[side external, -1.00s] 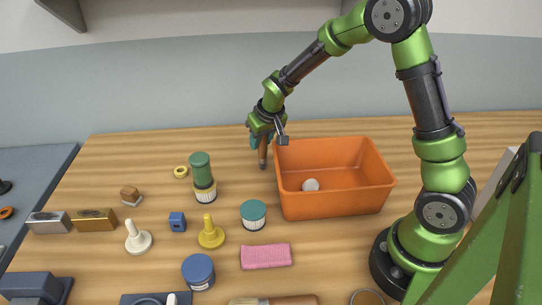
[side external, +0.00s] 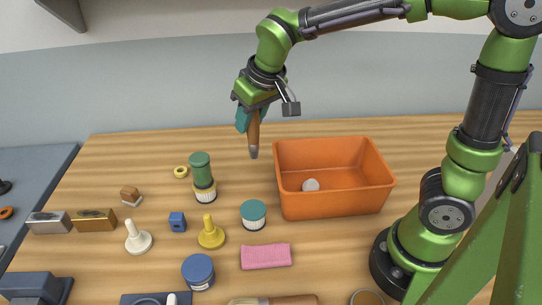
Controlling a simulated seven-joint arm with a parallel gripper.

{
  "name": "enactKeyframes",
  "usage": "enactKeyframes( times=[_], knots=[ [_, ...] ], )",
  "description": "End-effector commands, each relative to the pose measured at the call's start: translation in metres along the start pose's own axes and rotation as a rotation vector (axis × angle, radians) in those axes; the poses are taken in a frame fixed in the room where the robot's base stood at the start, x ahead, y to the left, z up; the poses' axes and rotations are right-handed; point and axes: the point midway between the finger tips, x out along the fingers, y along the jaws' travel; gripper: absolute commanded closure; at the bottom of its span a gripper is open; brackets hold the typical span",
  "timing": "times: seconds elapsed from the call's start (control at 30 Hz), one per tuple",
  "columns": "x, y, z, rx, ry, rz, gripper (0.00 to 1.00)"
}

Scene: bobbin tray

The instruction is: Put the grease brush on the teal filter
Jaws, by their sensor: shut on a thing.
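My gripper (side external: 251,118) is shut on an upright brown tool (side external: 254,136) with a short grey tip pointing down. The tool hangs above the table, left of the orange bin; I cannot tell for sure whether it is the grease brush. The teal filter (side external: 253,214), a short white can with a teal top, stands upright mid-table, below the tool in the picture and apart from it. Its top is bare. A brush-like thing with a brown handle (side external: 290,300) lies at the bottom edge, partly cut off.
An orange bin (side external: 337,205) holds a pale round thing (side external: 310,185). Near the filter are a green-and-yellow stack (side external: 202,175), a yellow peg (side external: 210,234), a pink sponge (side external: 266,256), a blue-topped can (side external: 198,270) and a blue block (side external: 177,221). The table behind the filter is clear.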

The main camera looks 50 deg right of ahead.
Motion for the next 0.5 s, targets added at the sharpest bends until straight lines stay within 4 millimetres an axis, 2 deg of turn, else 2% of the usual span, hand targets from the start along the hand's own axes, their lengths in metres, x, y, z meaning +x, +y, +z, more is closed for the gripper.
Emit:
enactKeyframes(
  times=[0.03, 0.13, 0.23, 0.3, 0.4, 0.5],
  knots=[
    [-0.013, -0.012, 0.024, -0.012, 0.003, -0.005, 0.96],
    [-0.027, -0.024, 0.071, 0.004, 0.003, 0.002, 0.96],
    [-0.035, -0.023, 0.116, 0.048, 0.004, 0.022, 0.96],
    [-0.036, -0.016, 0.145, 0.099, 0.004, 0.043, 0.96],
    [-0.031, 0.001, 0.176, 0.2, 0.003, 0.085, 0.96],
    [-0.025, 0.014, 0.191, 0.296, 0.0, 0.125, 0.96]
  ],
)
